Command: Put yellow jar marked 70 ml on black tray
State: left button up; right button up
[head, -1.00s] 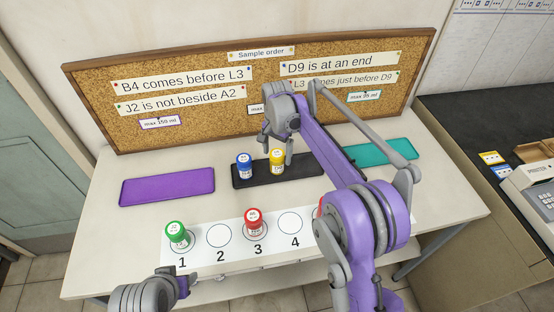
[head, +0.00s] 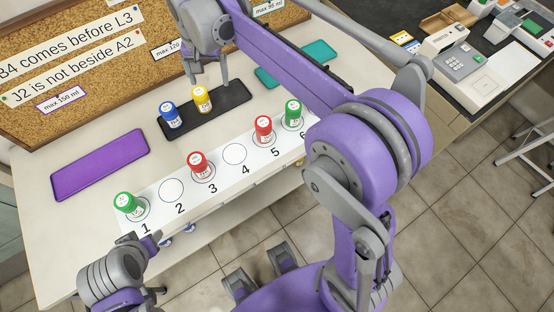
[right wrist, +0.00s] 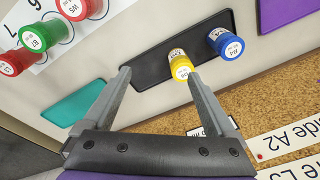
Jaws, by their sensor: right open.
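The yellow jar (head: 202,99) stands upright on the black tray (head: 231,95), to the right of a blue jar (head: 171,115). The mark on its label is too small to read. My right gripper (head: 211,80) is open and empty, behind and above the yellow jar in the head view.
A purple tray (head: 100,165) lies to the left and a teal tray (head: 318,52) to the right. A numbered white strip (head: 190,183) in front holds red and green jars, with spots 2 and 4 empty. A corkboard (head: 60,85) stands at the back.

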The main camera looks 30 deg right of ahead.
jog(key=s+d+f+n+t, duration=0.1)
jog(key=s+f+n, duration=0.1)
jog(key=s, duration=0.7)
jog(key=s+d+f+n+t, duration=0.1)
jog(key=s+f, duration=0.3)
jog(key=s, duration=0.5)
jog(key=s+d+f+n+t, duration=0.1)
jog(key=s+d+f+n, duration=0.1)
jog(key=s, duration=0.7)
jog(key=shift+d+f+n+t, duration=0.4)
jog(key=shift+f+n, duration=0.2)
jog(key=shift+f, duration=0.35)
